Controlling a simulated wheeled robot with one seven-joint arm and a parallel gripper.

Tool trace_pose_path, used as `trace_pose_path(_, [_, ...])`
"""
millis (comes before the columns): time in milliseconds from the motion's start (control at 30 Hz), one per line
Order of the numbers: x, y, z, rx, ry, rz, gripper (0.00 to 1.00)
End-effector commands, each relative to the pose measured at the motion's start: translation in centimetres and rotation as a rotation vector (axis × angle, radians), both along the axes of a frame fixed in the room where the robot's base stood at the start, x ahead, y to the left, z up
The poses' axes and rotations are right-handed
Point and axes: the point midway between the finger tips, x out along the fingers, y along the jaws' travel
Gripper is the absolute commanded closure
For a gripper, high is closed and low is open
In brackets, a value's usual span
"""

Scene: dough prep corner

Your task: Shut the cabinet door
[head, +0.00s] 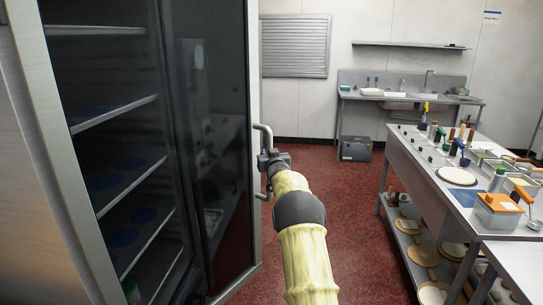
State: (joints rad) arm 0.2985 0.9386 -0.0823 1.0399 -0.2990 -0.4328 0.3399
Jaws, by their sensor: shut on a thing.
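The tall cabinet (32,110) stands at the left in the head view, with its shelves showing through a gap. Its dark glass door (215,150) has a metal frame and stands partly open. A metal handle (265,132) is on the door's right edge. My gripper (266,162) is at this handle, shut on it. My arm reaches up to it from the bottom of the picture. The fingertips are small here and partly hidden by the gripper's body.
A steel worktable (415,160) with tools and dough boards runs along the right. A sink counter (410,98) and a grey box (356,148) stand at the back wall. Red floor (345,200) lies clear between the door and the worktable.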

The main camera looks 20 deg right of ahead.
Motion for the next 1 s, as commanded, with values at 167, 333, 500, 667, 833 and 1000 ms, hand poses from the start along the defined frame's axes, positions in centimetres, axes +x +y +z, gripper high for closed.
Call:
trace_pose_path(167, [0.1,0.5,-0.3,0.002,0.006,0.005,1.0])
trace_pose_path(333, [0.2,0.6,-0.3,0.002,0.006,0.007,1.0])
trace_pose_path(500, [0.1,0.5,-0.2,0.002,0.005,0.005,0.58])
trace_pose_path(667, [0.0,0.2,-0.1,0.001,0.003,0.002,0.58])
trace_pose_path(833, [-0.2,0.0,-0.1,0.0,0.002,0.0,0.58])
trace_pose_path(1000, [-1.1,0.2,-0.1,0.0,0.002,0.0,0.58])
